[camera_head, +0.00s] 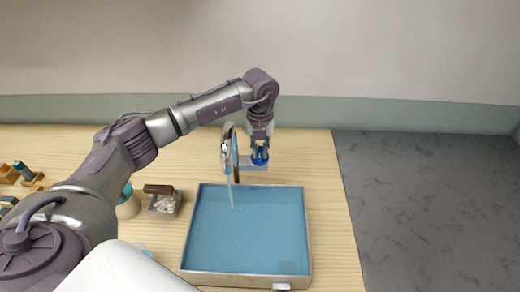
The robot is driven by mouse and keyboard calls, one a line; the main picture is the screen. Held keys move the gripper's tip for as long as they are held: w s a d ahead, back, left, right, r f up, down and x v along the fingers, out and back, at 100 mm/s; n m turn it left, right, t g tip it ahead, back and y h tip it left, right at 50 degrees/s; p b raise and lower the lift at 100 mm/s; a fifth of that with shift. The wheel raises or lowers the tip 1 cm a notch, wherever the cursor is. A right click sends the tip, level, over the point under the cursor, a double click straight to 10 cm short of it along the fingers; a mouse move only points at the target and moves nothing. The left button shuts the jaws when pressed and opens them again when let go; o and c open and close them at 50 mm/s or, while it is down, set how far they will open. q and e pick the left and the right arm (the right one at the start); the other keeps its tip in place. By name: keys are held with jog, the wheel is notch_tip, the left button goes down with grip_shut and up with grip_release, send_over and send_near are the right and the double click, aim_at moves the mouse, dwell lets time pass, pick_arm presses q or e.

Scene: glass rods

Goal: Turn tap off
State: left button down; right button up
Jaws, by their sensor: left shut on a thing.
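The tap (227,150) is a curved silver spout at the back edge of a shallow blue basin (250,230). A thin pale stream of water (230,195) runs from the spout into the basin. My left gripper (260,157) points down just right of the spout, behind the basin. It is shut on the blue tap handle (260,157), which shows between its fingers and is partly hidden by them. My right gripper is not in view.
A small box with white contents (166,203) stands left of the basin, beside a pale round container (128,206) partly hidden by my arm. Wooden blocks (28,175) lie at the far left. Grey floor is clear on the right.

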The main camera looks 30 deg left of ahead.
aim_at(260, 151)
pick_arm(q)
jog(key=shift+f+m+b, duration=0.15)
jog(key=shift+m+b, duration=0.75)
jog(key=shift+b, duration=0.1)
jog(key=m+b, duration=0.2)
jog(key=shift+m, duration=0.3)
jog(key=m+b, duration=0.4)
jog(key=m, duration=0.2)
jog(key=shift+b, duration=0.4)
jog(key=m+b, duration=0.2)
jog(key=m, duration=0.2)
jog(key=shift+m, duration=0.3)
jog(key=shift+r+m+b, duration=0.2)
jog(key=shift+m+b, duration=0.3)
jog(key=shift+m, duration=0.8)
jog(key=c, duration=1.2)
grip_release()
jog(key=shift+o, duration=0.2)
notch_tip(260, 151, up, 12)
